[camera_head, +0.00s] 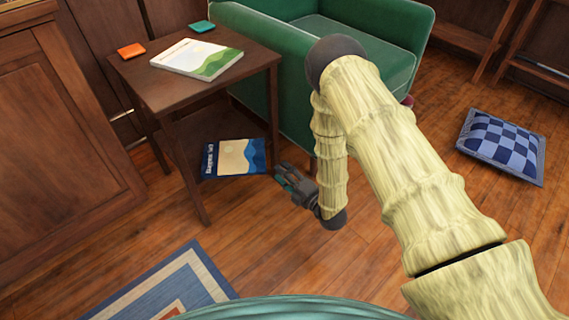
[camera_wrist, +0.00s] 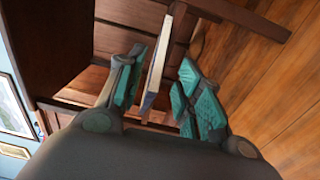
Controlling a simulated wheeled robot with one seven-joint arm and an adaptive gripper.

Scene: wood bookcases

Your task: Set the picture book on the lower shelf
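The picture book (camera_head: 236,158), with a dark blue cover, pale title panel and cream-and-blue picture, lies at the level of the side table's lower shelf (camera_head: 208,126). Its near part seems to stick out past the shelf's front edge. My gripper (camera_head: 280,178) is low at the book's right end. In the wrist view the book (camera_wrist: 157,65) shows edge-on between the two teal-padded fingers of my gripper (camera_wrist: 160,95). Gaps show on both sides of it, so the fingers are open around it. How far the book rests on the shelf is partly hidden.
A white-and-green book (camera_head: 197,59), an orange coaster (camera_head: 131,50) and a teal coaster (camera_head: 202,27) lie on the tabletop (camera_head: 165,90). A green armchair (camera_head: 350,35) stands close behind. A checkered cushion (camera_head: 502,145) and striped rug (camera_head: 165,285) lie on the floor.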

